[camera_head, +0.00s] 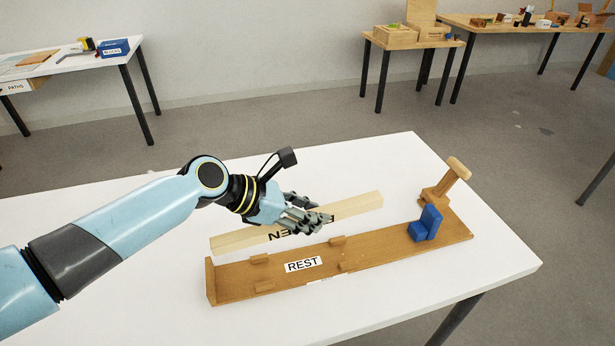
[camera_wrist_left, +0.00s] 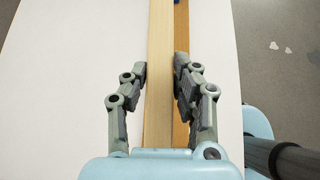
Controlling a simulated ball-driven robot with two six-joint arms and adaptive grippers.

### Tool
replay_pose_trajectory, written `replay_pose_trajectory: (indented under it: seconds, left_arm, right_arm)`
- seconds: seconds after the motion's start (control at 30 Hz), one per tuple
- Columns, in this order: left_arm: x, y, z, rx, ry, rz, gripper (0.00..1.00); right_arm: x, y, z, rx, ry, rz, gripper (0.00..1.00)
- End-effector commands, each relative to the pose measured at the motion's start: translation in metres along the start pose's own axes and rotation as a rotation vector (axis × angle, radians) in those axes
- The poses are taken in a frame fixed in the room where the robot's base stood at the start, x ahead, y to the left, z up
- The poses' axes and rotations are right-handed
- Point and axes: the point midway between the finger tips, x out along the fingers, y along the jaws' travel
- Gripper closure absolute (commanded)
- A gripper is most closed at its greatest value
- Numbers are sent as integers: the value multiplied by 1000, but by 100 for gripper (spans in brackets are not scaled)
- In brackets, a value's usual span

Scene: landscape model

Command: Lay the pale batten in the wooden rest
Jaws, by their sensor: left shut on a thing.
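The pale batten (camera_head: 356,203) is a long light wooden bar with dark lettering, upside down in this view, on its near side. It lies along the back of the wooden rest (camera_head: 385,257), beside it and roughly parallel. My left gripper (camera_head: 318,222) is shut on the batten near its middle and hides part of it. In the left wrist view the gripper's fingers (camera_wrist_left: 160,75) stand on both sides of the batten (camera_wrist_left: 159,40). I cannot tell whether the batten touches the table. The rest is a brown board with low side blocks and a REST label. My right gripper is not in view.
The white table (camera_head: 480,255) is clear in front and at the right. Other tables with boxes stand farther back.

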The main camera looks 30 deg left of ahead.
Motion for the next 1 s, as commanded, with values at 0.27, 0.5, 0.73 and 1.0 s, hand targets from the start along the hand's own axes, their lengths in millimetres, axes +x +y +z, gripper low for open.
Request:
replay_pose_trajectory:
  seconds: [0.27,0.5,0.73,1.0]
  left_arm:
    - [-5,-12,-7,-15,83,-52,100]
    - [7,-14,-24,-14,85,-54,100]
    - [22,-15,-45,-14,85,-54,100]
    - [39,-16,-67,-14,85,-53,100]
  right_arm:
    - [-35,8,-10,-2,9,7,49]
    - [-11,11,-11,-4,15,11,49]
    - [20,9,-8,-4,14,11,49]
    - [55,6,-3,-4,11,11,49]
